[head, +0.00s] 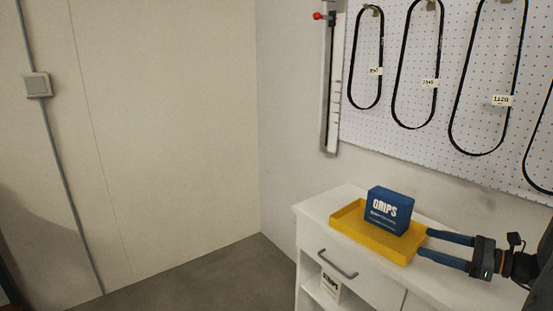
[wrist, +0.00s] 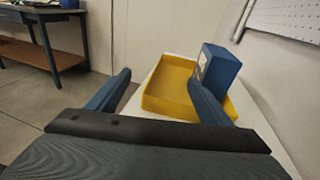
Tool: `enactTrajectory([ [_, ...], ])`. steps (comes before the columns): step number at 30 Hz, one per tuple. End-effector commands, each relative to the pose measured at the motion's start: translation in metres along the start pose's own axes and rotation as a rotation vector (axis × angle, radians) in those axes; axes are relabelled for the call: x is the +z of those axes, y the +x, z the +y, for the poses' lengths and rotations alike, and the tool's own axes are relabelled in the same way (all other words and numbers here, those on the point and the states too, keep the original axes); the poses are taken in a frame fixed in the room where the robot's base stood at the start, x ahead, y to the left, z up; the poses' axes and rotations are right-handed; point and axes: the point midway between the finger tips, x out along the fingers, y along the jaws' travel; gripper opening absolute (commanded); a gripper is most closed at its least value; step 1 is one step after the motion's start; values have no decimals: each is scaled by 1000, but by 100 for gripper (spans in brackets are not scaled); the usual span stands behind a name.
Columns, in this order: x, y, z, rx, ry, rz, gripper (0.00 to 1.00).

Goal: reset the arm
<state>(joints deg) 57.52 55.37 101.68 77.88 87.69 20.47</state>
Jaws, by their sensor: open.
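My gripper (head: 424,242) is open, its two blue fingers pointing left at the near right side of the yellow tray (head: 347,227) in the head view. Nothing shows between the fingers. In the wrist view my gripper (wrist: 160,88) has its fingers spread, and the right one overlaps the yellow tray (wrist: 158,97) in the picture. I cannot tell whether it touches the tray. A blue box marked GRIPS (head: 388,211) stands upright in the tray. The blue box (wrist: 222,70) also shows behind the right finger in the wrist view.
The tray sits on a white cabinet (head: 318,209) with a drawer. Another GRIPS box (head: 330,284) is on the shelf below. A pegboard (head: 430,145) with hanging black belts is behind. A workbench (wrist: 45,35) stands far left in the wrist view. Open floor lies left of the cabinet.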

Motion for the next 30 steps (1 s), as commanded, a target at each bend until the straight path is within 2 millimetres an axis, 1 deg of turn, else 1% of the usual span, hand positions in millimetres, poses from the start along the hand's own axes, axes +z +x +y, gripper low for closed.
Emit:
enactTrajectory([
  [1,3,11,9,35,-13,23,73],
  [5,6,36,36,133,-56,100,73],
  [8,10,57,64,231,-107,174,73],
  [11,13,78,101,359,-184,265,73],
  [14,15,96,149,529,-309,377,73],
  [15,16,101,170,605,-373,425,73],
  [18,17,106,217,793,-555,533,73],
  [21,19,102,254,972,-764,620,73],
  [23,21,98,272,1074,-901,660,73],
  [24,22,96,282,1140,-996,681,73],
  [27,28,91,302,1294,-1250,714,73],
  [30,36,89,316,1417,-1500,716,73],
])
